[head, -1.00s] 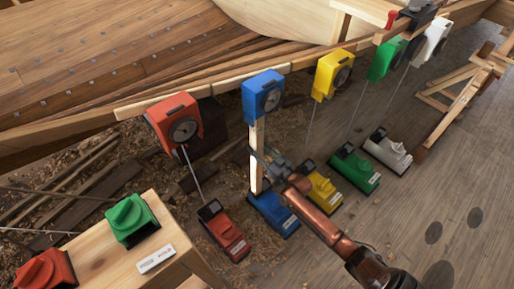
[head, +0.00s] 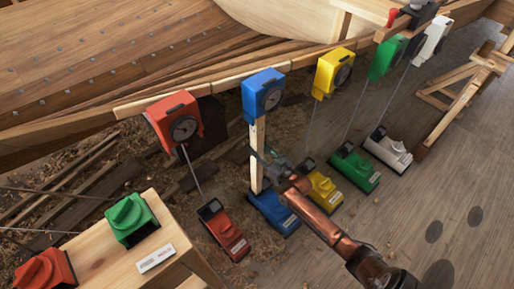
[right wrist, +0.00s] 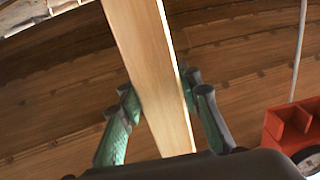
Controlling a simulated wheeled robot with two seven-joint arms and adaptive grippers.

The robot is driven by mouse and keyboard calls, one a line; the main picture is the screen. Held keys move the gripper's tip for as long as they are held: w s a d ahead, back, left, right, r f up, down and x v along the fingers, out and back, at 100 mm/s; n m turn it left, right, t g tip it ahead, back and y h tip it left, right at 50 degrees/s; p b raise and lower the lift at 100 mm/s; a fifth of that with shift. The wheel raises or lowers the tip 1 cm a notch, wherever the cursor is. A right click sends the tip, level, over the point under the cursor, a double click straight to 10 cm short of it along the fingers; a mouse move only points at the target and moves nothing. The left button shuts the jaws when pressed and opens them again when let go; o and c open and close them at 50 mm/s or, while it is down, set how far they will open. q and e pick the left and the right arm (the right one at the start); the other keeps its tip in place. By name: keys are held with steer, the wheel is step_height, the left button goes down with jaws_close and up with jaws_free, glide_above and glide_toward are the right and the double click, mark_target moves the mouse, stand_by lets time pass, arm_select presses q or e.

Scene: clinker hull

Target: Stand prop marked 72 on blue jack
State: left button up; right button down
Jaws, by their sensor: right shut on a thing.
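The prop (head: 257,135) is a pale wooden post. It stands about upright between the blue jack base (head: 272,212) below and the blue gauge box (head: 263,93) on the hull rail above. My right gripper (head: 261,172) is shut around the prop low on its length, just above the blue base. In the right wrist view the prop (right wrist: 150,70) runs between the two green-padded fingers. No number can be read on the prop. Whether its foot touches the base is not clear. My left gripper is not in view.
Red (head: 224,230), yellow (head: 322,190), green (head: 354,167) and white (head: 387,150) jack bases stand on the floor beside the blue one, with thin rods rising near them. A wooden bench (head: 190,270) with a green block (head: 132,219) and a white label is at lower left.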

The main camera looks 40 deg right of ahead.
steer(key=shift+w+r, duration=0.1)
steer(key=shift+w, duration=0.1)
stand_by(0.5)
steer(key=c, duration=1.4)
jaws_free()
steer(key=shift+o, duration=0.4)
steer(key=shift+s+f, duration=0.1)
steer(key=shift+f, duration=0.15)
steer(key=s, duration=1.1)
steer(key=shift+s+d+r, duration=0.2)
steer(key=shift+s+d, duration=0.2)
steer(key=shift+d, duration=0.05)
steer(key=shift+s+d+p, duration=0.2)
steer(key=shift+s+p, duration=0.95)
steer(key=shift+s, duration=1.35)
steer(key=shift+s+f, duration=0.1)
